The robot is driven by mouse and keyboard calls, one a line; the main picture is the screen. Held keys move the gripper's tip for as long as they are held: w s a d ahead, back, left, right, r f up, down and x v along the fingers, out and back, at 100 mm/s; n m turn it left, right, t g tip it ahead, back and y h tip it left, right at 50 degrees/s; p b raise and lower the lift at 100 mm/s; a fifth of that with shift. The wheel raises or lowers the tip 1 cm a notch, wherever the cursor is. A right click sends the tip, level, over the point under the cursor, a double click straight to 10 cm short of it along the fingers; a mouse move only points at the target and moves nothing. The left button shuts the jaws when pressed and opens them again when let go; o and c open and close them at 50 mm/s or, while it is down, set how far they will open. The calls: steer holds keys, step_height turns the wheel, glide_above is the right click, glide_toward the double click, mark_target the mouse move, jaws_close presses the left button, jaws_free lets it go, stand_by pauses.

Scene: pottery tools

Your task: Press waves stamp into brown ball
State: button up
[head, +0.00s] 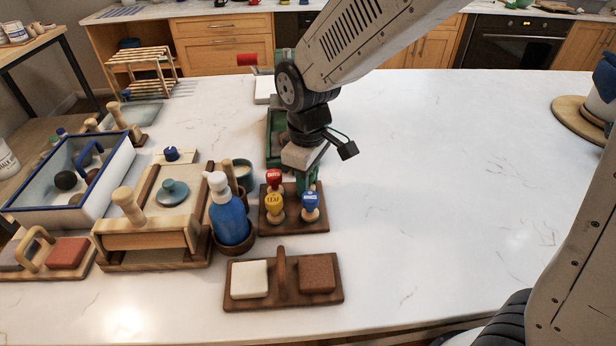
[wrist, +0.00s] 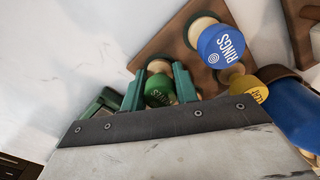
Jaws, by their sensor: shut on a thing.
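My gripper (head: 307,180) is over the back right of a brown wooden stamp stand (head: 292,227). In the wrist view its two green fingers (wrist: 160,84) are shut on a green-topped stamp (wrist: 158,92), whose lettering I cannot read clearly. I cannot tell whether this stamp still touches the stand. Beside it are a blue RINGS stamp (head: 311,202), a yellow LEAF stamp (head: 275,204) and a red stamp (head: 274,179). In the blue-rimmed white box (head: 112,172) at left lie a dark ball (head: 66,180) and a reddish-brown ball (head: 92,175), partly hidden by the blue handle.
A blue bottle (head: 229,214) stands left of the stamps. A wooden press-like stand (head: 150,240) is between bottle and box. A wooden holder with white and brown blocks (head: 282,274) lies in front. The counter to the right is clear.

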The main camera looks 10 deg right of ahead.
steer(key=shift+f, duration=0.1)
steer(key=o, duration=1)
steer(key=shift+o, duration=0.2)
step_height(320, 180, up, 8)
steer(key=shift+f, duration=0.1)
steer(key=shift+s+d+f+m, duration=0.1)
steer(key=shift+s+d+m, duration=0.1)
steer(key=shift+s+m, duration=0.15)
steer(key=s+d+r+m, duration=0.3)
steer(key=s+d+m, duration=0.2)
steer(key=s+d, duration=0.4)
steer(key=s+d+r+m+t, duration=0.1)
steer(key=s+d+r+m, duration=0.2)
steer(key=s+d, duration=0.6)
steer(key=d+m, duration=0.2)
steer(key=shift+s+d+m, duration=0.15)
steer(key=shift+s+m, duration=0.2)
